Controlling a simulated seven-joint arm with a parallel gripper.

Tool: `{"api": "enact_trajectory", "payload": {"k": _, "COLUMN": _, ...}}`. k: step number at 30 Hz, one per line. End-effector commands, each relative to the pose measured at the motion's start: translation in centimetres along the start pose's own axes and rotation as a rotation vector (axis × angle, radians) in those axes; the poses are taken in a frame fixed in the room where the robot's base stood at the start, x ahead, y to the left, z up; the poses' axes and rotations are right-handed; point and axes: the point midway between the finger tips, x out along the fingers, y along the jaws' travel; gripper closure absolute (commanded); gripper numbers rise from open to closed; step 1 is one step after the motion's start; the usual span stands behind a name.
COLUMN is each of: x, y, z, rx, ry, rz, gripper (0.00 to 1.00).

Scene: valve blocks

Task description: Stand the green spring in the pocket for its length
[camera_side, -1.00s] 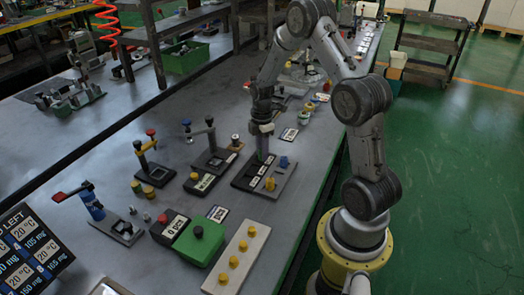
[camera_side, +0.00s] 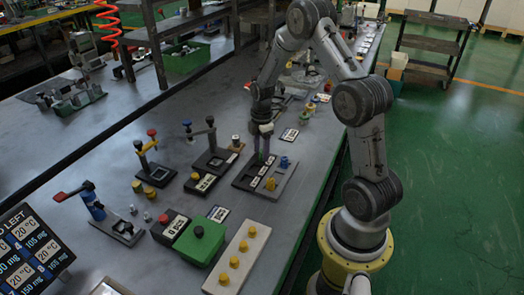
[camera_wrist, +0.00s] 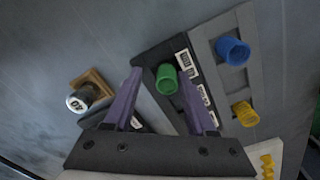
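The green spring (camera_wrist: 166,78) shows in the wrist view as a short ribbed cylinder, seen from above. It stands on the dark pocket block (camera_wrist: 150,55), beside a row of white labels. My gripper (camera_wrist: 160,79) has its two purple fingers apart, one on each side of the spring in the picture, with a gap visible around it. In the side view my gripper (camera_side: 261,157) points down over the dark block (camera_side: 246,176). The fingers largely hide the spring there. How deep the spring sits in its pocket is hidden.
A blue spring (camera_wrist: 232,51) and a yellow spring (camera_wrist: 245,113) stand on the grey strip right of the labels. A wooden block with a dark, white-topped knob (camera_wrist: 80,100) is at left.

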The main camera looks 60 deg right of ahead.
Motion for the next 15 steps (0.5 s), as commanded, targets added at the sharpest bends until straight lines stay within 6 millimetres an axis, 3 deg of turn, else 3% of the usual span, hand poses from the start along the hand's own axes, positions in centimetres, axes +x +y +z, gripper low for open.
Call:
{"api": "enact_trajectory", "payload": {"k": 1, "x": 1.5, "y": -1.6, "z": 0.0, "rx": 0.0, "ry": 0.0, "rz": -0.046, "gripper": 0.39}}
{"api": "enact_trajectory", "payload": {"k": 8, "x": 1.3, "y": -1.6, "z": 0.0, "rx": 0.0, "ry": 0.0, "rz": -0.046, "gripper": 0.39}}
{"api": "enact_trajectory", "payload": {"k": 11, "x": 0.5, "y": -1.5, "z": 0.0, "rx": 0.0, "ry": 0.0, "rz": -0.046, "gripper": 0.39}}
{"api": "enact_trajectory", "payload": {"k": 15, "x": -2.0, "y": -1.2, "z": 0.0, "rx": 0.0, "ry": 0.0, "rz": -0.04, "gripper": 0.39}}
